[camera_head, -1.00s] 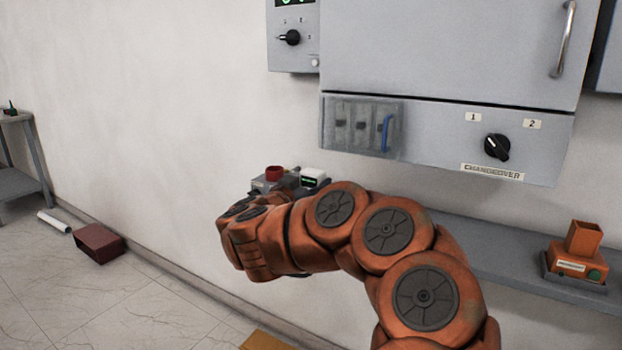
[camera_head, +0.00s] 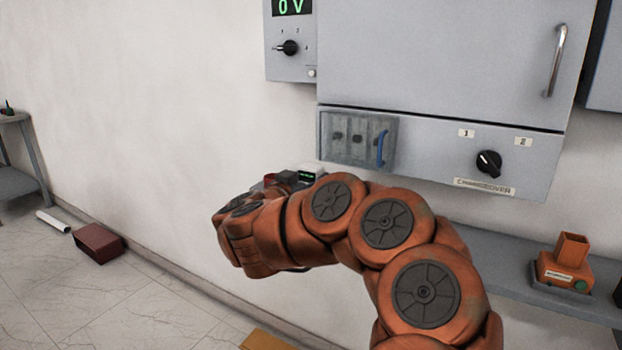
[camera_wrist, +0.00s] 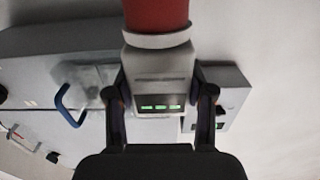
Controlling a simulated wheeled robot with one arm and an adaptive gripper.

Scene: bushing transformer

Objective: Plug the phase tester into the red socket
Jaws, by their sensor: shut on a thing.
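The phase tester (camera_wrist: 158,72), a grey body with a green lit display, sits between the two fingers of my gripper (camera_wrist: 163,92) in the wrist view. My gripper is shut on it. A red cylinder (camera_wrist: 157,14) with a white ring meets the tester's far end at the top of that view; I cannot tell whether it is the tester's plug or the red socket. In the head view the tester (camera_head: 309,174) shows just above my orange arm, and a small red part (camera_head: 269,180) shows left of it, partly hidden.
A grey cabinet (camera_head: 430,50) with a changeover knob (camera_head: 489,163) and blue handle (camera_head: 381,148) hangs above my arm. Left of it is a box reading 0 V (camera_head: 290,45). An orange socket box (camera_head: 567,268) stands on the grey shelf (camera_head: 500,268) at right.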

